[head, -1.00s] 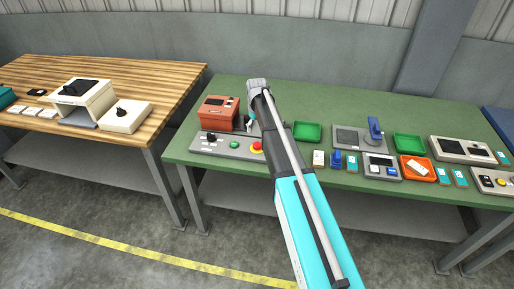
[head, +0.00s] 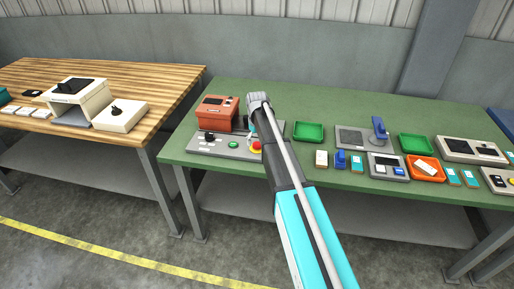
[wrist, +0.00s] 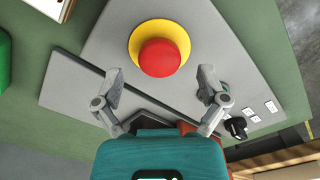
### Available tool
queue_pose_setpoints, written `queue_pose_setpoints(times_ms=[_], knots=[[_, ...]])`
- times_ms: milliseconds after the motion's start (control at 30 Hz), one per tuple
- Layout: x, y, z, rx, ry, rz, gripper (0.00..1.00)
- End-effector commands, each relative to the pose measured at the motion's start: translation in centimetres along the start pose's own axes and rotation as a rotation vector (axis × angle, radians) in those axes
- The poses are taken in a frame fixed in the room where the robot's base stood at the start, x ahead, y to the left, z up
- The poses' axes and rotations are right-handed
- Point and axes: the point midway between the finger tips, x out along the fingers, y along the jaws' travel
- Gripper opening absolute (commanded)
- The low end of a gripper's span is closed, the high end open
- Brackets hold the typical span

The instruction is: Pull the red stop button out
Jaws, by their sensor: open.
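The red stop button (wrist: 160,57) sits on a yellow round base on the grey control panel (wrist: 222,60) in the wrist view. In the head view the stop button (head: 257,146) shows at the panel's right end, partly beside my arm. My gripper (wrist: 160,88) is open, with its two fingers spread apart and nothing between them. In the wrist picture the fingertips lie just below the button, one to each side, and do not touch it. In the head view my arm hides the fingers.
An orange-red press unit (head: 217,112) stands behind the panel. The panel also bears a black knob (wrist: 236,127) and a green button (head: 233,145). A green tray (head: 308,131) and several small devices lie to the right on the green table (head: 270,92).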

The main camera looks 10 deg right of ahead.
Motion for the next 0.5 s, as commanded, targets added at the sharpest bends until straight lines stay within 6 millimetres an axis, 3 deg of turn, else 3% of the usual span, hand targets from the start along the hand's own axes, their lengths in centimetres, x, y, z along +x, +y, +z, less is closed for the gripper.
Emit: queue_pose_setpoints(times_ms=[200,500], knots=[[1.4,0.0,0.0,0.000,0.000,0.000,0.92],[1.7,0.0,0.0,0.000,0.000,0.000,0.92]])
